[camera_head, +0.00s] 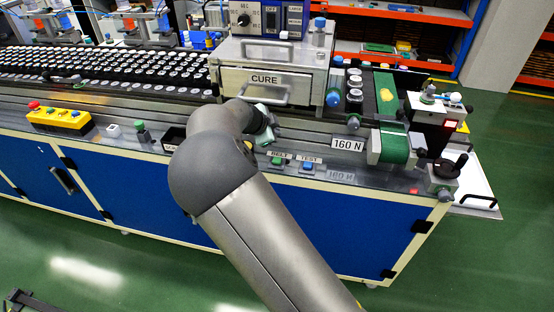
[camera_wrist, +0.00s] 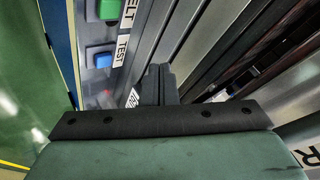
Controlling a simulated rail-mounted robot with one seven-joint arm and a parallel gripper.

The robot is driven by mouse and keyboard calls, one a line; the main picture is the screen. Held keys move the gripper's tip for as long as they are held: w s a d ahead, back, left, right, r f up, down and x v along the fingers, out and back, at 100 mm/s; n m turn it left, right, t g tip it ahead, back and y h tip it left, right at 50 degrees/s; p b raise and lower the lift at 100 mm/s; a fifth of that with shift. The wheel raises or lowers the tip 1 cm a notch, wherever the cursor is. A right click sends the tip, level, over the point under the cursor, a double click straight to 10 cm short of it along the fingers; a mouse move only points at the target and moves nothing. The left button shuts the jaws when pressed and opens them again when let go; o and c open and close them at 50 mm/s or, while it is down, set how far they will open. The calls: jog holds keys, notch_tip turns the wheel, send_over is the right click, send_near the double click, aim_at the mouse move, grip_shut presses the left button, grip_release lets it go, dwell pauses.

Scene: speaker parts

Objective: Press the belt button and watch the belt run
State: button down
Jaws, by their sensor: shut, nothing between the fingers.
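The green belt button (camera_head: 277,161) sits on the front ledge of the bench, by a label that reads BELT. It also shows at the top of the wrist view (camera_wrist: 109,9), partly cut off. The blue TEST button (camera_head: 308,167) is to its right and shows in the wrist view (camera_wrist: 103,60). My gripper (camera_wrist: 160,72) is shut and empty, apart from both buttons in the picture. In the head view its fingertips are hard to make out near my wrist. The green belt (camera_head: 384,82) carries a yellow piece (camera_head: 386,95).
The CURE box (camera_head: 266,83) stands just behind my wrist. A 160 N sign (camera_head: 347,144) is right of the buttons. A yellow button box (camera_head: 58,119) and a small green-topped knob (camera_head: 140,130) are to the left. A black-handled valve (camera_head: 443,168) is at the right end.

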jog(key=b, duration=0.2)
send_over(275, 161)
notch_tip(275, 161, down, 8)
jog(key=shift+r, duration=0.2)
jog(key=shift+f+b, duration=0.5)
jog(key=shift+f, duration=0.05)
